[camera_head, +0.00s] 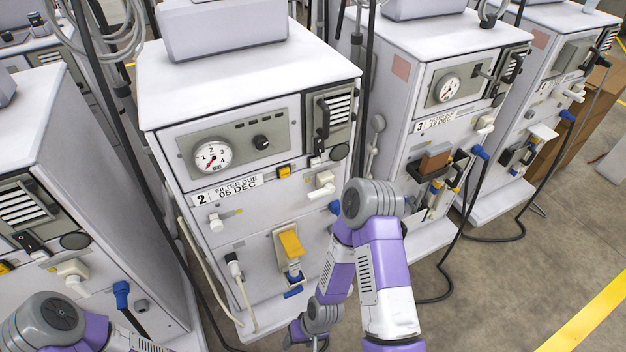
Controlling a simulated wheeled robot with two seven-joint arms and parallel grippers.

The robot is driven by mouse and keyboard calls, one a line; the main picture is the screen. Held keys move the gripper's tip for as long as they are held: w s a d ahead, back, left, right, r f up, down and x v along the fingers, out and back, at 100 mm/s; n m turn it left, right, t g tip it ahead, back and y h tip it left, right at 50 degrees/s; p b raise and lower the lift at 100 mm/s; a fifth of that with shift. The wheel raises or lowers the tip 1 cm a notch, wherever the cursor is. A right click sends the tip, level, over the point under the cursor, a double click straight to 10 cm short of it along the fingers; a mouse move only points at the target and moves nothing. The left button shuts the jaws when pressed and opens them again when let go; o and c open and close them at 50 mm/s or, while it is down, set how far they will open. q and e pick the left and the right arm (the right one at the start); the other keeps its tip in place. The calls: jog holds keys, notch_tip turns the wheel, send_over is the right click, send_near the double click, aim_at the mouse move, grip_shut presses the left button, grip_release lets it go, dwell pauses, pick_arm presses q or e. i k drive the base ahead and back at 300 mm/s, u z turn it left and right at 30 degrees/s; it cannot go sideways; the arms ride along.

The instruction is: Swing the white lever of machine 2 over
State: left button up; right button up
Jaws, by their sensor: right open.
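Machine 2 (245,80) is a white cabinet in the middle of the view, with a label reading "2 FILTER DUE 05 DEC". Its white lever (322,185) sits on the front at the right, under the dark vent and just above a blue fitting. My right arm stands in front of the machine's lower right side, its elbow close to the lever in the picture. My right gripper (305,336) is low, at the bottom edge, below the lever and apart from it. It is open and partly cut off. My left arm shows at the lower left, but its gripper is out of view.
Machine 3 (470,48) stands to the right and another white machine (45,120) to the left. A yellow block (291,243) and pale hoses are on machine 2's lower front. Dark cables hang between machines. Floor (520,280) is open at the lower right.

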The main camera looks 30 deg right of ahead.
aim_at(329, 188)
jog(key=k, duration=0.5)
jog(key=u, duration=0.8)
jog(key=i, duration=0.85)
jog(key=z, duration=2)
